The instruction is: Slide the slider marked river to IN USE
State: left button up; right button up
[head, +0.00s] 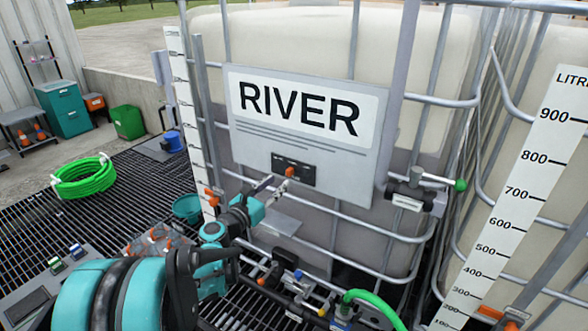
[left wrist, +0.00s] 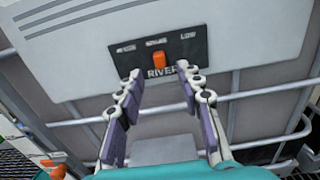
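The slider is a small orange knob (head: 290,171) on a black plate (head: 307,175) low on the white RIVER sign (head: 300,110). The left wrist view shows the knob (left wrist: 159,61) under the middle of three labels, above the word RIVER on the plate (left wrist: 192,55). The right label reads LOW; the middle and left ones are too blurred to read surely. My left gripper (head: 270,182) is just left of and below the plate in the head view. In the left wrist view its fingers (left wrist: 159,71) are apart, empty and just below the knob. My right gripper is not in view.
The sign hangs on a caged white tank (head: 450,65). A white litre scale (head: 520,190) stands further right. A green hose coil (head: 83,177) lies on the grating.

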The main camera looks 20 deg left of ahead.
aim_at(288, 173)
pick_arm(q)
jog(key=w, duration=0.6)
jog(key=shift+d+p, duration=0.3)
jog(key=shift+d, duration=0.05)
grip_shut()
